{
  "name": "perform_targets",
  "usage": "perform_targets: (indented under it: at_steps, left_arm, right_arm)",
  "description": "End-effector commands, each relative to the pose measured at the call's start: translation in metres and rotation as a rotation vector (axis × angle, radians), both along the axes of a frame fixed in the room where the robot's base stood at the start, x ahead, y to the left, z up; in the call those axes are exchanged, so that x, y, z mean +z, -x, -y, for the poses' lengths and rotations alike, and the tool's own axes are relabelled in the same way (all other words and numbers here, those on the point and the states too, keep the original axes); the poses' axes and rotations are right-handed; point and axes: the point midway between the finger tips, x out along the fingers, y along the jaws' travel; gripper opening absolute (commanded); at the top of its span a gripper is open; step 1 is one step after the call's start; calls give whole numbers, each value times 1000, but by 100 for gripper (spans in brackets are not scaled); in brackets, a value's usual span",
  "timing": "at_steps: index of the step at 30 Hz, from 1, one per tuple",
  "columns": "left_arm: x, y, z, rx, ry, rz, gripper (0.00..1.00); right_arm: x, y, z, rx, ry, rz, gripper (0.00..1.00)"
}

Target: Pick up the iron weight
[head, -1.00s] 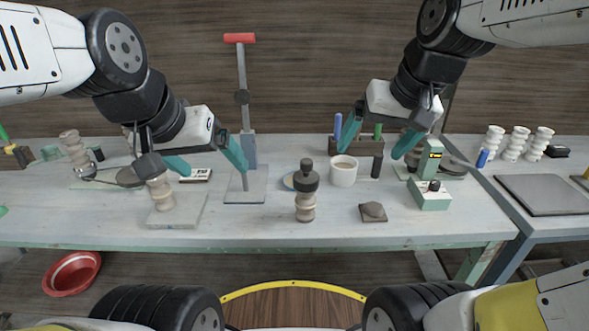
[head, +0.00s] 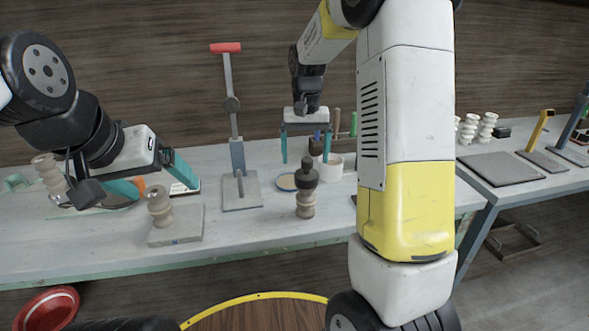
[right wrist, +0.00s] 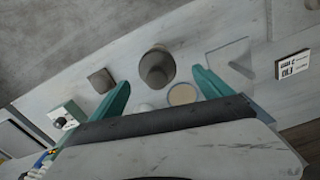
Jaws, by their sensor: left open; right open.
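The iron weight (head: 307,172) is a dark cylinder with a small knob, sitting upright on a pale ribbed clay spool (head: 306,205) at the middle of the table. In the right wrist view, the weight (right wrist: 156,66) shows from above, beyond my fingertips. My right gripper (head: 305,157) is open and empty, pointing down above and apparently behind the weight; its fingers (right wrist: 162,84) show spread in the right wrist view. My left gripper (head: 155,178) is open and empty, above the table at the left, close to another clay spool (head: 159,205).
A red-handled press (head: 237,150) stands left of the weight. A tan disc (head: 287,182) and a white mug (head: 332,167) are close behind it. A white slab (head: 176,232) bears the left spool. My right arm hides the table's right part. Bare table lies in front of the weight.

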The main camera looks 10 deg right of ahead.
Motion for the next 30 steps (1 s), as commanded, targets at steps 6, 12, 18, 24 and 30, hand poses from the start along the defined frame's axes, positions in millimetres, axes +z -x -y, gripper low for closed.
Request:
perform_targets:
  at_steps: [6, 12, 18, 24, 30]
  left_arm:
    - [0, 0, 0, 0, 0, 0, 89]
    - [0, 0, 0, 0, 0, 0, 89]
    - [0, 0, 0, 0, 0, 0, 89]
    - [0, 0, 0, 0, 0, 0, 89]
    - [0, 0, 0, 0, 0, 0, 89]
  right_arm:
    - [-32, 1, 5, 0, 0, -4, 90]
    - [-52, 1, 5, 0, 0, -1, 90]
    - [-53, 0, 5, 0, -1, 1, 90]
    - [-52, 0, 5, 1, -1, 1, 58]
    - [-52, 0, 4, 1, -1, 1, 19]
